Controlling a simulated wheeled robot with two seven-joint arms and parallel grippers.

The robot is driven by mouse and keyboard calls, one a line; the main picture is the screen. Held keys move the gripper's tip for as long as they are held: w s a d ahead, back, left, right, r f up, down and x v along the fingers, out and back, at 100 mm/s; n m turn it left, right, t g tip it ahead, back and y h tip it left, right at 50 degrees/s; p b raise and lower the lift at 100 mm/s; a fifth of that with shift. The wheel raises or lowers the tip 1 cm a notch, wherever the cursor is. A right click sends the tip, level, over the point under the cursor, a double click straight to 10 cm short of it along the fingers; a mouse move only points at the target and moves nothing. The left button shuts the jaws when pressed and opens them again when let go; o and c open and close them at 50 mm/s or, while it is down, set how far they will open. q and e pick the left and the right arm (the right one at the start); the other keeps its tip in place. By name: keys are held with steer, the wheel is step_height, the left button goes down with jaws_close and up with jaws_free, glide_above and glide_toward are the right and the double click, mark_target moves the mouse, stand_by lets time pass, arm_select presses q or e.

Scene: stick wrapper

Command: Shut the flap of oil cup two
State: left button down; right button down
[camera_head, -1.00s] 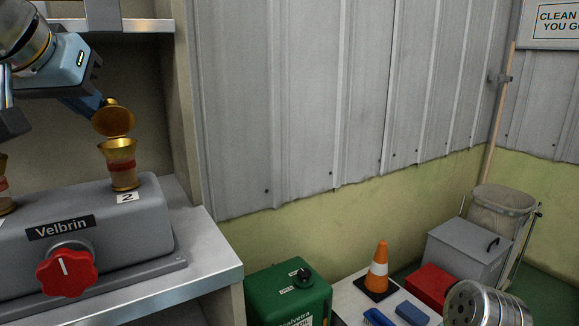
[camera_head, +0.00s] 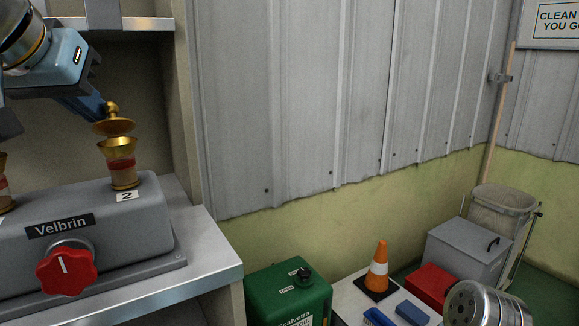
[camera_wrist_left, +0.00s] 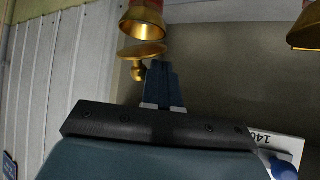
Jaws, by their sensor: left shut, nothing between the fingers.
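Oil cup two (camera_head: 121,163) stands upright on the grey Velbrin block, above the label "2". Its brass flap (camera_head: 114,127) is tilted partly down over the cup mouth, with a gap between flap and rim. My left gripper (camera_head: 100,107) is shut and empty, with its fingertips at the back of the flap by the knob; I cannot tell if they touch. In the left wrist view, the shut blue fingers (camera_wrist_left: 162,84) are beside the flap (camera_wrist_left: 142,50) and its knob. The cup (camera_wrist_left: 143,22) shows upside down there. My right gripper is not in view.
The grey Velbrin block (camera_head: 130,225) has a red knob (camera_head: 66,271) on its front. A second cup (camera_head: 4,182) is cut off at the left edge. The cabinet side wall (camera_head: 186,110) stands right of the cup. A green can (camera_head: 288,293) sits lower right.

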arm_select(q)
steer(key=shift+r+p, duration=1.75)
steer(key=shift+r, duration=0.75)
